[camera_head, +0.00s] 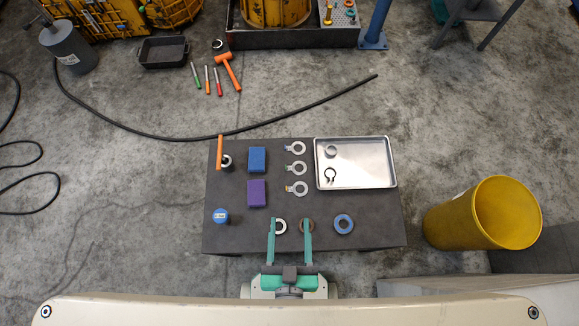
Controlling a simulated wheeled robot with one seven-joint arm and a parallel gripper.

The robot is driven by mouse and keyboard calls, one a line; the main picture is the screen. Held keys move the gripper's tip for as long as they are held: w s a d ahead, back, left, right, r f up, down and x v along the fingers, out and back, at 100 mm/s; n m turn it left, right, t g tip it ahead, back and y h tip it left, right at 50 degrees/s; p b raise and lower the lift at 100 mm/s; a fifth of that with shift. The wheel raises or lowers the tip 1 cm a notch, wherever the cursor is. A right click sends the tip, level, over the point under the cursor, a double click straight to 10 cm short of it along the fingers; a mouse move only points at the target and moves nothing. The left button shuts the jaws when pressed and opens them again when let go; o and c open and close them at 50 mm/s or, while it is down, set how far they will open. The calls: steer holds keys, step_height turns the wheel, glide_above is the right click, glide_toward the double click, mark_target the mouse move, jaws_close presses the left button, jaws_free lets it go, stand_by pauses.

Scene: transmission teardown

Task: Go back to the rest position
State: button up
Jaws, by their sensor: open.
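My gripper (289,241) shows at the front edge of the dark work table (230,241). Its two green fingers are wide apart and point away from me over the table, with nothing seen held between them. A pale ring (281,226) lies by the left finger and a brown ring (306,227) is partly hidden by the right finger. I cannot tell how high the fingers are above them.
A metal tray (361,181) holds a small ring and a dark clip. Blue (257,159) and purple (257,193) blocks, several tagged rings (298,168) and a blue-capped container (221,216) stand on the table. A yellow bin (483,214) is to the right. A black hose (150,134) crosses the floor behind.

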steer(key=shift+s+r+t, duration=0.15)
steer(key=shift+s+r, duration=0.2)
steer(key=shift+r, duration=0.3)
steer(key=shift+s+r+t, duration=0.15)
steer(key=shift+s+r, duration=0.15)
steer(key=shift+r, duration=0.35)
